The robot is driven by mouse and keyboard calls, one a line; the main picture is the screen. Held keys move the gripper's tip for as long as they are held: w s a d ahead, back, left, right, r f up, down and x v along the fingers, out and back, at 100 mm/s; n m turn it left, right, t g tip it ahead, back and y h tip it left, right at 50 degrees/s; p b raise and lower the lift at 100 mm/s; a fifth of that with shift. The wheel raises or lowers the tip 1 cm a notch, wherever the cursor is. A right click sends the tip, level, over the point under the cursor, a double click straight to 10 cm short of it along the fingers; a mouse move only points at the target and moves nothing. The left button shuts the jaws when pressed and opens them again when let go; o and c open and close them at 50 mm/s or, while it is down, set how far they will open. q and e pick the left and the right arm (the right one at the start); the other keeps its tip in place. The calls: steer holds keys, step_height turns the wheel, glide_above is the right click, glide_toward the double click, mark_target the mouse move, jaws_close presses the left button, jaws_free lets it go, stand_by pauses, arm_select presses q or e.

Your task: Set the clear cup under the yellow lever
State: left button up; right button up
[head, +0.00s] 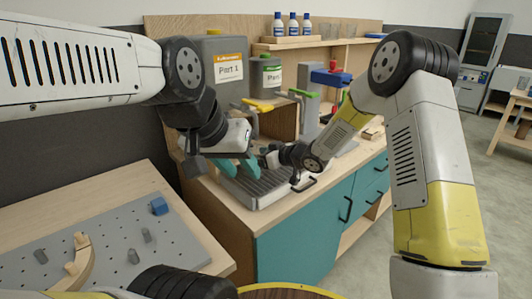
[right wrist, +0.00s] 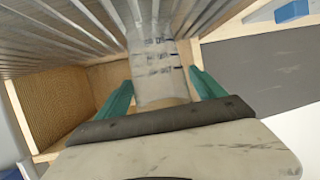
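The yellow lever (head: 258,105) sticks out from the front of the dispenser, above the ribbed drip tray (head: 265,187). The clear cup (right wrist: 158,65) is between the teal fingers of my right gripper (right wrist: 163,88) in the right wrist view, with both fingers against its sides. The tray's slats show close behind it. In the head view the cup is hard to make out, and my right gripper (head: 268,158) is low over the tray, partly hidden. My left gripper (head: 238,168) is beside it, over the tray's left end, its teal fingers apart and nothing visible between them.
A green lever (head: 304,93) and a blue-topped press (head: 331,77) stand farther right. A grey container (head: 222,62) and a green-labelled one (head: 267,78) stand behind. Bottles (head: 292,24) line the shelf. A pegboard (head: 105,245) with a blue block (head: 159,206) lies at left.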

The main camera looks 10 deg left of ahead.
steer(key=shift+s+d+r, duration=0.1)
steer(key=shift+d+r, duration=0.2)
steer(key=s+d+r+m+t+h, duration=0.1)
steer(key=s+d+r+m+h, duration=0.3)
steer(key=d, duration=0.6)
steer(key=s+d+r+m+t+h, duration=0.1)
steer(key=s+d+r+t+h, duration=0.15)
steer(key=d+r, duration=0.5)
steer(key=s+d+r+m+h, duration=0.2)
steer(key=s+d+r+h, duration=0.15)
steer(key=d, duration=0.85)
steer(key=s+d+m+g, duration=0.3)
steer(key=s+m+g, duration=0.1)
steer(key=s, duration=1.9)
steer(key=shift+r+m, duration=0.3)
steer(key=shift+r, duration=0.15)
